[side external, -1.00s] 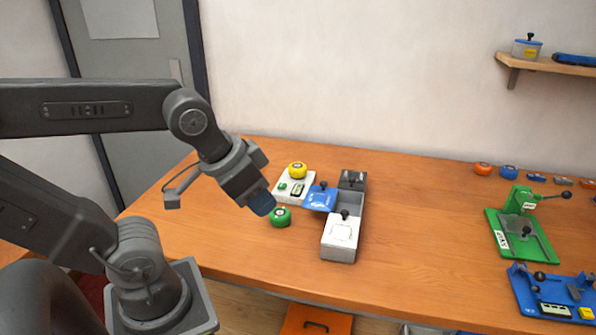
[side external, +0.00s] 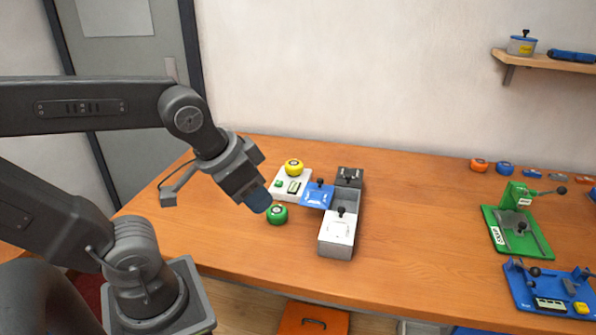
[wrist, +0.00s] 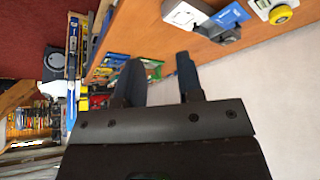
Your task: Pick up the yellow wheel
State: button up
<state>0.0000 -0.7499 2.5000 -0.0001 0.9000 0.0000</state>
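The yellow wheel (side external: 293,167) sits on a small white base (side external: 306,184) near the back of the bench, left of the grey box. In the wrist view the yellow wheel (wrist: 280,14) shows at the top right edge, well off to the side of the fingers. My gripper (side external: 259,200) hangs in the air, lower and to the left of the yellow wheel in the side view, apart from it. In the wrist view my gripper (wrist: 168,75) has a gap between its two dark fingers, with nothing between them.
A green wheel (side external: 277,214) appears just right of my fingertips. A grey box (side external: 337,236) with a blue plate (side external: 317,195) stands right of the white base. Green (side external: 516,231) and blue (side external: 552,291) fixtures are far right. The bench between is clear.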

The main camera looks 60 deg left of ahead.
dwell(0.4)
jog(key=o, duration=1.1)
jog(key=n+g+y, duration=0.4)
jog(key=n+g, duration=0.1)
jog(key=n, duration=1.1)
send_over(294, 164)
jog(key=d, duration=0.2)
jog(key=f, duration=1.5)
jog(key=shift+s+d+f, duration=0.15)
jog(key=shift+d+f, duration=0.05)
jog(key=shift+f, duration=0.05)
jog(key=shift+a+x, duration=0.2)
jog(key=shift+x, duration=3)
